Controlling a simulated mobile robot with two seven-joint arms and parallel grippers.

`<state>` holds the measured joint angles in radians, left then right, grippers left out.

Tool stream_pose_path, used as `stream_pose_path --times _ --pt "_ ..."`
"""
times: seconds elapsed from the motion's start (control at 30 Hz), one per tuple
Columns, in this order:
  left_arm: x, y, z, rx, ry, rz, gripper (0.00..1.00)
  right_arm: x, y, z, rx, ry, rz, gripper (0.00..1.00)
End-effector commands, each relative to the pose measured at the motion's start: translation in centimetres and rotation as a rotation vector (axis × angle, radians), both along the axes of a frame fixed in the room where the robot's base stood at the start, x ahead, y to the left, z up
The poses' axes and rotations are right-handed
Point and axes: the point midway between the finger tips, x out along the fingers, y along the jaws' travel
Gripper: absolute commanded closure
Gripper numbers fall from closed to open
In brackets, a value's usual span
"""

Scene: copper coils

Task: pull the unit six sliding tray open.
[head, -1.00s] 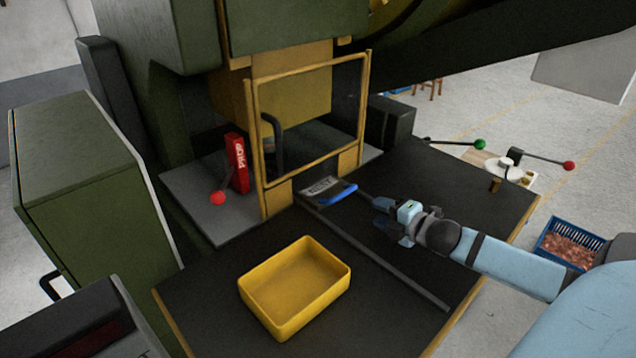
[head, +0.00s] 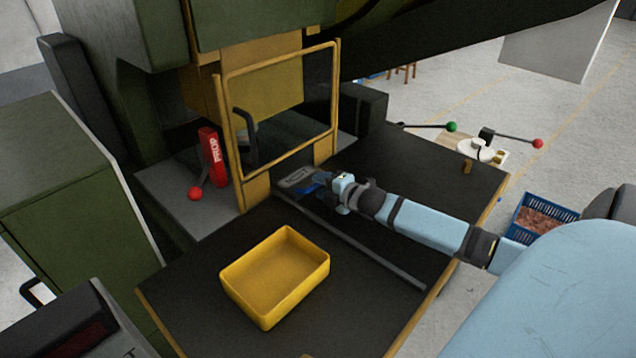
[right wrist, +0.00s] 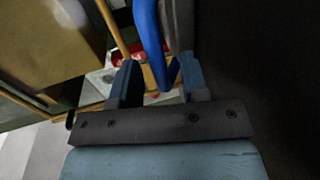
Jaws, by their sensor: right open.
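The sliding tray (head: 296,179) shows as a dark grey plate with a pale label, low at the foot of the yellow guard frame. Its blue handle, at its front edge, is mostly hidden by my right gripper (head: 326,186) in the head view. In the right wrist view the blue handle (right wrist: 149,40) comes down from the top between the two fingers of my right gripper (right wrist: 158,78). The fingers are apart, one on each side of it. I cannot tell whether they touch it. My left gripper is not in view.
A yellow bin (head: 276,276) stands on the dark bench top, in front of a grey rail (head: 370,251). The yellow guard frame (head: 278,67) rises behind the tray. A red PROP block (head: 213,158) and red-knobbed lever (head: 195,193) stand left. A blue crate (head: 541,219) sits beyond the bench.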

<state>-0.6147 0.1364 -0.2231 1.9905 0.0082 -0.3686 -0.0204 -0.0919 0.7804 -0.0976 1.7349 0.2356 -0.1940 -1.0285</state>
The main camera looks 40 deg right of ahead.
Motion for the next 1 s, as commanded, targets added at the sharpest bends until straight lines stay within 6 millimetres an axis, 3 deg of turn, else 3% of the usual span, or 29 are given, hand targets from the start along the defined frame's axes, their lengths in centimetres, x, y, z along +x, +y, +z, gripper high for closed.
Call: stream_pose_path --times 0.2,0.5,0.7,1.0 --pt "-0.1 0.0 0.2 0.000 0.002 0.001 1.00 1.5 0.1 -0.3 -0.001 -0.001 0.000 0.59" --pt "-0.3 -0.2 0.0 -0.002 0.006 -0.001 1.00 1.6 0.2 -0.4 -0.001 0.000 0.001 0.59" --pt "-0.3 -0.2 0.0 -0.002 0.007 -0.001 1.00 1.6 0.2 -0.3 -0.001 0.000 0.000 1.00" --pt "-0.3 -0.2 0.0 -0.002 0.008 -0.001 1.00 1.7 0.1 -0.4 -0.001 0.000 0.000 1.00"
